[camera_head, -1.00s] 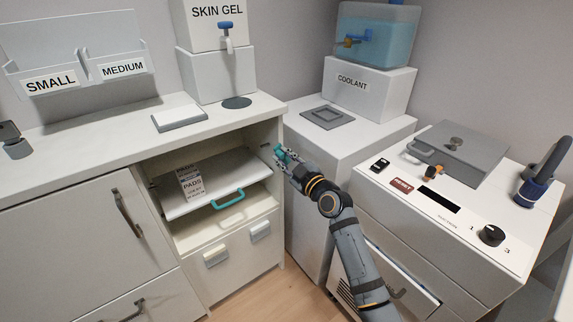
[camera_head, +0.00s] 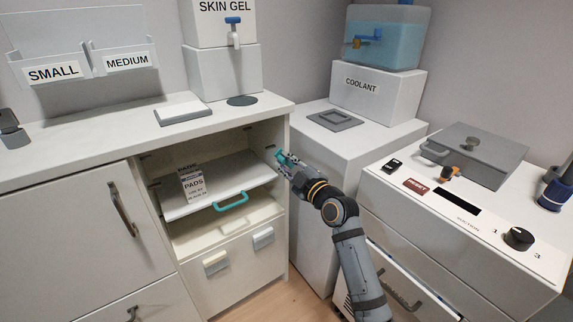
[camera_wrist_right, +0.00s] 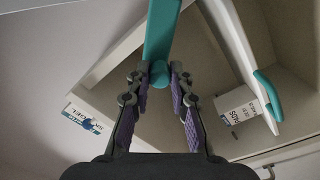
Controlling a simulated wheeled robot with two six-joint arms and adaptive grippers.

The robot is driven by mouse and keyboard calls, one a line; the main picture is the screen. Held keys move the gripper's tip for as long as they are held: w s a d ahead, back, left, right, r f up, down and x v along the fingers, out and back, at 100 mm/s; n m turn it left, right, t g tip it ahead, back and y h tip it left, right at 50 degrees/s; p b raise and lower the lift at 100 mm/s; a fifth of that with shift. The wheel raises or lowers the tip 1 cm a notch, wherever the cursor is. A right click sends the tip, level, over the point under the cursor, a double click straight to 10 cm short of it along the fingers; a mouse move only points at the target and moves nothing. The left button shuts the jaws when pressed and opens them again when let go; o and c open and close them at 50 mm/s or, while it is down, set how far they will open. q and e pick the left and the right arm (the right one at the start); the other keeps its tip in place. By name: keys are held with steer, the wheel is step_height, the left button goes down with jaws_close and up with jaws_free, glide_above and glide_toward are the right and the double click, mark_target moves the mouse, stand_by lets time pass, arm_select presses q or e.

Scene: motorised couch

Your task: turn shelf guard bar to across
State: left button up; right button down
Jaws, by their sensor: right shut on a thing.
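The teal shelf guard bar (camera_head: 281,156) is at the right side post of the open shelf bay, and only a short part shows past my gripper. In the right wrist view the bar (camera_wrist_right: 163,35) runs from the top edge down to a rounded end between my fingers. My right gripper (camera_head: 284,163) is shut on that end; its two fingers with purple pads (camera_wrist_right: 158,90) lie on either side. The white shelf (camera_head: 222,183) with a teal front handle (camera_head: 232,201) carries a PADS box (camera_head: 191,183). My left gripper is not in view.
A white cabinet with the COOLANT tank (camera_head: 385,40) stands right of the bay. The suction unit (camera_head: 470,215) and a grey lidded box (camera_head: 480,155) are further right. The space before the shelf is clear.

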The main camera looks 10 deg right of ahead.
steer(key=shift+f, duration=0.1)
steer(key=c, duration=1.2)
jaws_free()
steer(key=shift+o, duration=0.2)
steer(key=v, duration=1.2)
